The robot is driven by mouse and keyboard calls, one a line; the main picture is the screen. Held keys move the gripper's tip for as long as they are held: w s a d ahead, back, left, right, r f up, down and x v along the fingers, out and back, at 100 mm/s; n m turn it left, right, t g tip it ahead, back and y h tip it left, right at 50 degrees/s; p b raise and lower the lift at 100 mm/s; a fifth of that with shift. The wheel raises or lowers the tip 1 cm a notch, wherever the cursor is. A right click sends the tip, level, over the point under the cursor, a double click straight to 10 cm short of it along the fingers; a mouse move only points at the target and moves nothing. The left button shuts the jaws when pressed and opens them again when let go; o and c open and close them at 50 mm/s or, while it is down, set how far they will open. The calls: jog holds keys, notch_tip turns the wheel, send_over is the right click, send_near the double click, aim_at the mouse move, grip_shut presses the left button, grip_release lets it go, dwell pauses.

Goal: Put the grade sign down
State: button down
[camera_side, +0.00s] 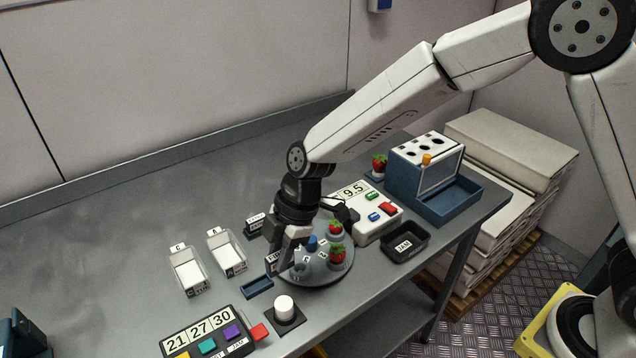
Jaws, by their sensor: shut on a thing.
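My gripper (284,262) points down over the left edge of the grey round turntable (318,280). It is shut on the grade sign (272,259), a small dark block with a white label, too small to read. I cannot tell whether the sign touches anything below. A small blue open tray (257,288) lies on the bench just left of and below it. A similar dark block with a white label (255,222) stands behind, apart from my gripper.
Strawberries (337,257) stand on the turntable. A scale (375,222), a black JAM tray (404,243) and a blue rack (430,180) are to the right. In front are a white knob (284,304) and a button panel (210,335).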

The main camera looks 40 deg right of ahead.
jog(key=w+a+f, duration=0.1)
jog(key=f, duration=0.1)
jog(key=w+f, duration=0.2)
jog(key=w+a+f, duration=0.1)
jog(key=w+f, duration=0.1)
jog(key=shift+w+a, duration=0.15)
jog(key=shift+a, duration=0.2)
jog(key=shift+f, duration=0.1)
jog(key=shift+w+a+f, duration=0.1)
jog(key=shift+w+f, duration=0.05)
jog(key=shift+f, duration=1.55)
jog(key=shift+f, duration=0.15)
jog(key=c, duration=0.5)
grip_release()
jog(key=shift+c, duration=0.2)
jog(key=v, duration=1.2)
